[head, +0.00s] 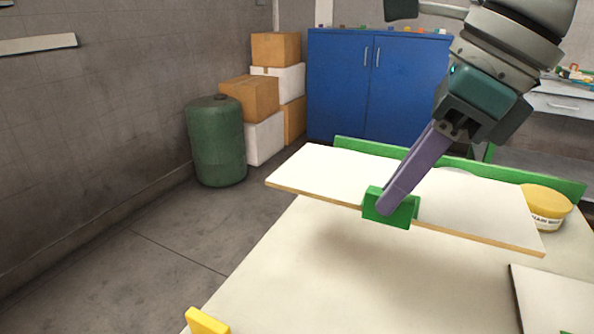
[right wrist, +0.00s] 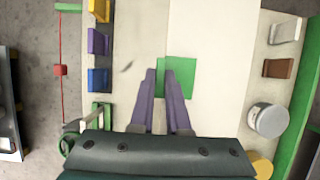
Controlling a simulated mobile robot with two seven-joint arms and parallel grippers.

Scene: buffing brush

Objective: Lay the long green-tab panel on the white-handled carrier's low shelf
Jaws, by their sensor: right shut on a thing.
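The long white panel with a thin tan edge (head: 320,170) is held over the pale bench top, with a shadow on the bench below it. Its green tab (head: 391,207) sits near the middle of its near edge. My right gripper (head: 386,205), with purple fingers, is shut on this tab. In the right wrist view the panel (right wrist: 208,30) runs up the picture, and the fingers (right wrist: 164,80) meet at the tab (right wrist: 181,78). I cannot make out the white-handled carrier or its low shelf in either view. My left gripper is not in view.
The bench (head: 330,270) has a green rail (head: 365,147) at the back. A yellow-lidded tub (head: 546,203) stands behind the panel's right end. Another white panel (head: 550,300) lies at lower right. Blue cabinet (head: 350,80), boxes (head: 262,100) and green drum (head: 216,140) stand beyond open floor.

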